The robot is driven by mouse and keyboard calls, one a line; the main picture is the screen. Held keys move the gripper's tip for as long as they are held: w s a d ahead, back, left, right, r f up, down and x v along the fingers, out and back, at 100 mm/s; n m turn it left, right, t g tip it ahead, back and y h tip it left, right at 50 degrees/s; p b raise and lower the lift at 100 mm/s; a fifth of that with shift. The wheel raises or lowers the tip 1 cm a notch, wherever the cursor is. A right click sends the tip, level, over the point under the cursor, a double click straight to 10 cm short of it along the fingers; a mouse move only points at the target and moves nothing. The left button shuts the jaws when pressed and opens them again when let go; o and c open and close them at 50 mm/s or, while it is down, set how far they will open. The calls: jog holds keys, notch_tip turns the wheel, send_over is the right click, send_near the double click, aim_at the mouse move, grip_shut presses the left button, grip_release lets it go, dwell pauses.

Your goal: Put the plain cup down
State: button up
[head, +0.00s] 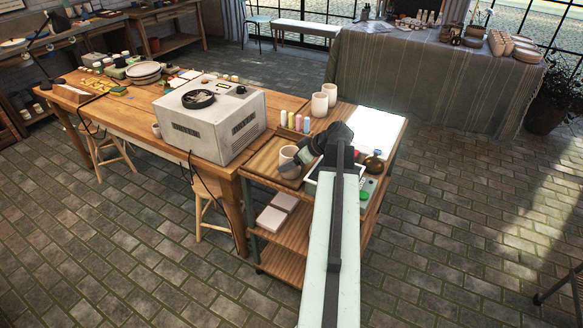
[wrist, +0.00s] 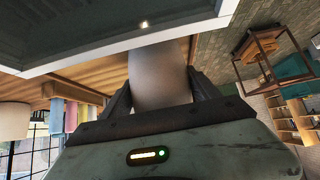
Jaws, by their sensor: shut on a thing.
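The plain cup (head: 288,157), pale beige, is at the near-left side of the cart top, over or on a wooden tray (head: 262,162). My gripper (head: 301,154) comes in from the right and is shut on it. In the wrist view the cup (wrist: 160,75) sits between the two dark fingers of my gripper (wrist: 161,92). I cannot tell whether the cup's base touches the tray. My arm hides part of the cart top.
Two pale cups (head: 325,98) stand at the back of the cart. Several coloured bottles (head: 293,121) stand behind the held cup. A white sheet (head: 377,126) lies back right. A white-edged dark panel (wrist: 90,30) is close in the wrist view. A grey machine (head: 211,118) stands left.

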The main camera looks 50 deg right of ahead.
jog(key=o, duration=1.8)
jog(key=shift+o, duration=0.2)
jog(key=shift+p, duration=0.3)
jog(key=p+v, duration=0.8)
jog(key=v, duration=0.4)
